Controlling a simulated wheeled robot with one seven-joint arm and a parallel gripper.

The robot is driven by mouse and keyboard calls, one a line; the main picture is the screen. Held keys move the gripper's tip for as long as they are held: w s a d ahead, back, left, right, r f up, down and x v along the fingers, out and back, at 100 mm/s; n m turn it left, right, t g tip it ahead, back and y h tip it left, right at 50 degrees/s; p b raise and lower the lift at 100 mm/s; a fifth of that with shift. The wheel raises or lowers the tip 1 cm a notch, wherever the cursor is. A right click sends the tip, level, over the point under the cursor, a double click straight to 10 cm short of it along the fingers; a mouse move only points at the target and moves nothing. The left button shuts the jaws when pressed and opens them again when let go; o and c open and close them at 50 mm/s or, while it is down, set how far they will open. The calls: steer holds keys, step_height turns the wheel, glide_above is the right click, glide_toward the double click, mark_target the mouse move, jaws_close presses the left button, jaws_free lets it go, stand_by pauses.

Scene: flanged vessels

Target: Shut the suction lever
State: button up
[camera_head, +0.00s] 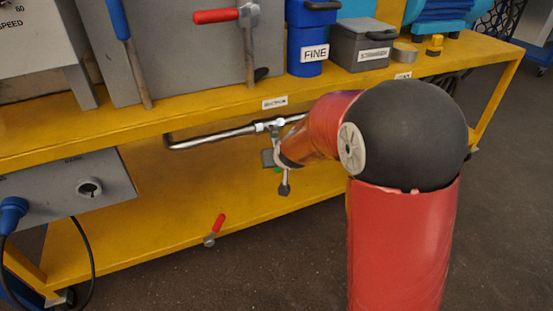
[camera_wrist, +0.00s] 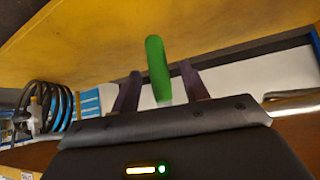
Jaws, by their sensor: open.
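A green lever handle (camera_wrist: 157,66) stands between the two dark fingers of my gripper (camera_wrist: 161,72) in the wrist view. The fingers are apart, with a visible gap on each side of the handle. In the head view only a small green bit (camera_head: 278,170) shows at my gripper (camera_head: 277,173), below the yellow bench. A metal pipe (camera_head: 215,137) with a fitting runs under the bench edge there, below a white label (camera_head: 274,103) whose text is hard to read. My arm hides part of the pipe and most of the lever.
The yellow bench top (camera_wrist: 90,30) hangs close above my gripper. A red-handled lever (camera_head: 216,226) sits lower, near the lower shelf. A grey box with a socket (camera_head: 88,188) and blue plug is at left. A black coiled hose (camera_wrist: 55,105) shows at left in the wrist view.

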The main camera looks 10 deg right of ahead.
steer(key=shift+v, duration=1.4)
steer(key=s+d+r+g+p, duration=0.1)
steer(key=s+d+r+p, duration=0.25)
steer(key=s+r, duration=0.75)
steer(key=s+d+r+g+p, duration=0.1)
steer(key=s+d+r+p, duration=0.1)
steer(key=s, duration=0.7)
steer(key=s+d+r+m+g+h+p, duration=0.1)
steer(key=s+r, duration=0.3)
steer(key=s, duration=0.6)
steer(key=shift+s+d+r+p, duration=0.15)
steer(key=shift+s+d+p, duration=0.1)
steer(key=shift+d+p, duration=0.5)
steer(key=shift+a, duration=0.1)
